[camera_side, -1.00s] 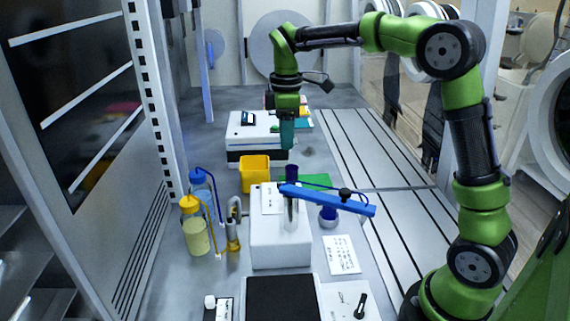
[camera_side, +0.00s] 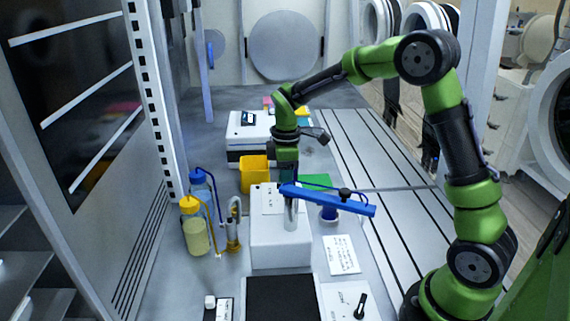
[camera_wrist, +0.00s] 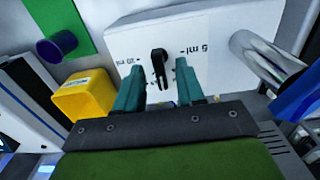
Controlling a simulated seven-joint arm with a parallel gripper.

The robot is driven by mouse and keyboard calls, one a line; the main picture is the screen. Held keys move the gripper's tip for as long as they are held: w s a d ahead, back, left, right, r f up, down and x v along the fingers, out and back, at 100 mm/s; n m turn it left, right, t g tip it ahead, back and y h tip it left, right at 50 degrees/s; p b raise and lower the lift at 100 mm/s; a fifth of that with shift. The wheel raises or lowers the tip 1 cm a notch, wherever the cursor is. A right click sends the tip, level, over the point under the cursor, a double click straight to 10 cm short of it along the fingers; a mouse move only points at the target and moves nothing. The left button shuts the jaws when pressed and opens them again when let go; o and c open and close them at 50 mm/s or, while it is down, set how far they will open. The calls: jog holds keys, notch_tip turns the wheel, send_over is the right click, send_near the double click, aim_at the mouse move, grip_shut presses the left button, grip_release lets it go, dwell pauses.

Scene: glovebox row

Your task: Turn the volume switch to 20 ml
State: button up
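The volume switch (camera_wrist: 158,66) is a small black lever on the upright face of a white box (camera_wrist: 195,75), with a "20 ml" mark on its left and a "5 ml" mark on its right in the wrist view. Its rounded end is at the top there. My gripper (camera_wrist: 159,76) has its two teal fingers apart, one on each side of the switch, with visible gaps; I cannot tell whether either touches it. In the side view my gripper (camera_side: 287,174) is at the far side of the white box (camera_side: 282,246); the switch is hidden there.
A blue bar (camera_side: 330,200) on a metal post spans above the white box, close to my gripper. A yellow container (camera_side: 254,175) stands behind the box, beside a green sheet (camera_side: 316,180). Two capped bottles (camera_side: 195,231) stand at the left.

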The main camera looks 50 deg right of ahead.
grip_shut()
jog(key=m, duration=0.8)
jog(key=shift+m, duration=0.3)
dwell(0.7)
grip_release()
